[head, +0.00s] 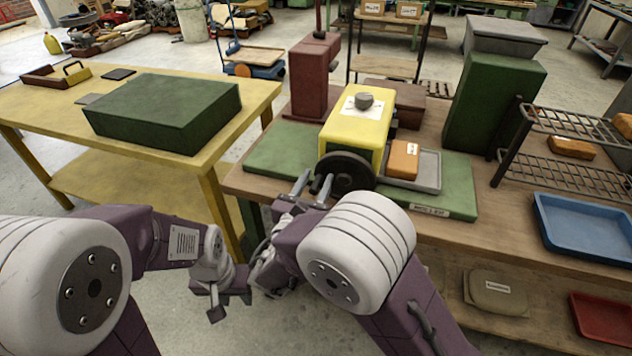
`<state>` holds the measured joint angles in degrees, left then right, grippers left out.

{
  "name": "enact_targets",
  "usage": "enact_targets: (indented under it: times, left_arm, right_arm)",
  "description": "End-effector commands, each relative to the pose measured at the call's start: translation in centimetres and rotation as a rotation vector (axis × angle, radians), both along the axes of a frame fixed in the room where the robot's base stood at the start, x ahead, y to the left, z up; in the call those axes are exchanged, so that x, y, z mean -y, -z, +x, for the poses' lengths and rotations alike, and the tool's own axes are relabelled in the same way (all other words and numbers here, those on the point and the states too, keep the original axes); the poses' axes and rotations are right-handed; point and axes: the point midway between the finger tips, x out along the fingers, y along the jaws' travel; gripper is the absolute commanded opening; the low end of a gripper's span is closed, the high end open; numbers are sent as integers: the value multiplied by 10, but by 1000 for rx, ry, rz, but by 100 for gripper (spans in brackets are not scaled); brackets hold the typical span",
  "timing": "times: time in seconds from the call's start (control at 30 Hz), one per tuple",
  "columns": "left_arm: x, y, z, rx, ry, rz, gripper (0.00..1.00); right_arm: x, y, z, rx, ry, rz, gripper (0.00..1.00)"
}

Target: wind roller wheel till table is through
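The roller machine (357,133) is a yellow box with a grey knob on top, on a green base (455,198). Its dark roller wheel (347,173) faces me, with a dark handle at its left side. My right gripper (313,187) is at the handle, one finger on each side; whether it grips it is unclear. An orange block (404,159) lies in a grey tray (429,172) at the machine's right side. My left gripper (231,306) hangs empty and low in front of the benches, its fingers apart.
A yellow table (255,88) with a dark green block (165,112) stands at left. A red-brown column (314,75) stands behind the machine. A wire rack (555,150), green cabinet (490,105) and blue tray (585,228) are at right. Floor between the benches is clear.

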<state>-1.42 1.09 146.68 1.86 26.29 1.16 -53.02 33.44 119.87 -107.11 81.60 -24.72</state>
Motion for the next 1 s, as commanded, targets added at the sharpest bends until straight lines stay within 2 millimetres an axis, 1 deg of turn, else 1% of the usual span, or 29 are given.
enact_targets:
  times: [0.13, 0.17, 0.2, 0.3, 1.0]
  left_arm:
    - [0, 0, 0, 0, 0, 0, 36]
    - [0, 0, 0, 0, 0, 0, 36]
    - [0, 0, 0, 0, 0, 0, 36]
    - [0, 0, 0, 0, 0, 0, 36]
    - [0, 0, 0, 0, 0, 0, 36]
  right_arm:
    - [0, 0, 0, 0, 0, 0, 40]
    - [0, 0, 0, 0, 0, 0, 37]
    - [0, 0, 0, 0, 0, 0, 26]
    - [0, 0, 0, 0, 0, 0, 0]
    - [0, 0, 0, -1, 2, -1, 0]
